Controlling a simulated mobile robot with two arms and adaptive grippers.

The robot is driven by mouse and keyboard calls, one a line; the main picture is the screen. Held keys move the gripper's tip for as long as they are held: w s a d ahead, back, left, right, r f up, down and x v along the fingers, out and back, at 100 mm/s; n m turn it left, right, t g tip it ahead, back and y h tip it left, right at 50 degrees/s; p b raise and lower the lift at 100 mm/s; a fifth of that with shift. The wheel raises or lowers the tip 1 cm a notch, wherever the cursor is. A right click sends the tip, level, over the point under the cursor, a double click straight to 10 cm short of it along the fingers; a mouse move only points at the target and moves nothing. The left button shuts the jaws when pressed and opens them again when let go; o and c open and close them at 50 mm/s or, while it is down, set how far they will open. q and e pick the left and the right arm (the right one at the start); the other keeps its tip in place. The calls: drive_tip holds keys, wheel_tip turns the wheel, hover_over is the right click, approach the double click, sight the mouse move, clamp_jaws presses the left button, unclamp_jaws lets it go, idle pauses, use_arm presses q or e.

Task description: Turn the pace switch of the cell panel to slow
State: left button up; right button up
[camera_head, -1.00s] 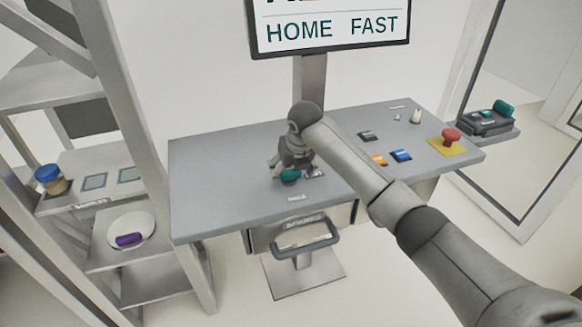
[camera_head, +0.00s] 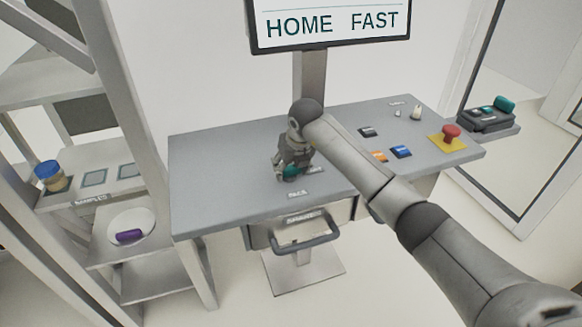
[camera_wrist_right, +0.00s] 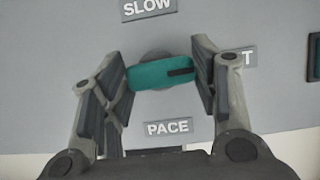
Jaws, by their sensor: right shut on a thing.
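The pace switch (camera_wrist_right: 150,76) is a teal knob on a grey round base, above the PACE label (camera_wrist_right: 167,128) in the right wrist view. Its dark mark lies to the right, toward a partly covered label ending in T (camera_wrist_right: 249,57). The SLOW label (camera_wrist_right: 148,8) is at the top of that view. My right gripper (camera_head: 289,176) is over the cell panel (camera_head: 225,165) and shut on the switch, one finger at each end of the knob. The screen (camera_head: 330,25) reads HOME and FAST. My left gripper is not in view.
A red mushroom button (camera_head: 451,132) on a yellow plate, a blue button (camera_head: 401,152) and an orange button (camera_head: 378,156) are at the panel's right. A drawer handle (camera_head: 306,240) sits below the front edge. A shelf rack (camera_head: 110,150) stands at left. The panel's left part is clear.

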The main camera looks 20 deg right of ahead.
drive_tip(key=shift+w+d+f+n+y+b, duration=0.1)
drive_tip(key=shift+n+y+b, duration=0.15)
drive_tip(key=shift+n+b, duration=0.4)
drive_tip(key=shift+d+f+n+y+b, duration=0.1)
drive_tip(key=shift+n+y+b, duration=0.15)
drive_tip(key=shift+n+b, duration=0.35)
drive_tip(key=shift+n+g+y+b, duration=0.3)
drive_tip(key=shift+n+y+b, duration=0.2)
drive_tip(key=shift+n+b, duration=0.7)
drive_tip(key=n+b, duration=0.1)
drive_tip(key=n, duration=0.1)
drive_tip(key=n+g+y+b, duration=0.1)
drive_tip(key=n, duration=0.1)
drive_tip(key=shift+w+r+n, duration=0.15)
drive_tip(key=shift+w+n, duration=0.05)
drive_tip(key=shift+n, duration=0.15)
drive_tip(key=n+g+y+b, duration=0.1)
drive_tip(key=n, duration=0.2)
drive_tip(key=shift+w+a+r+n, duration=0.1)
drive_tip(key=shift+n, duration=0.2)
drive_tip(key=shift+n+g, duration=0.9)
drive_tip(key=shift+n, duration=1.4)
drive_tip(key=o, duration=1)
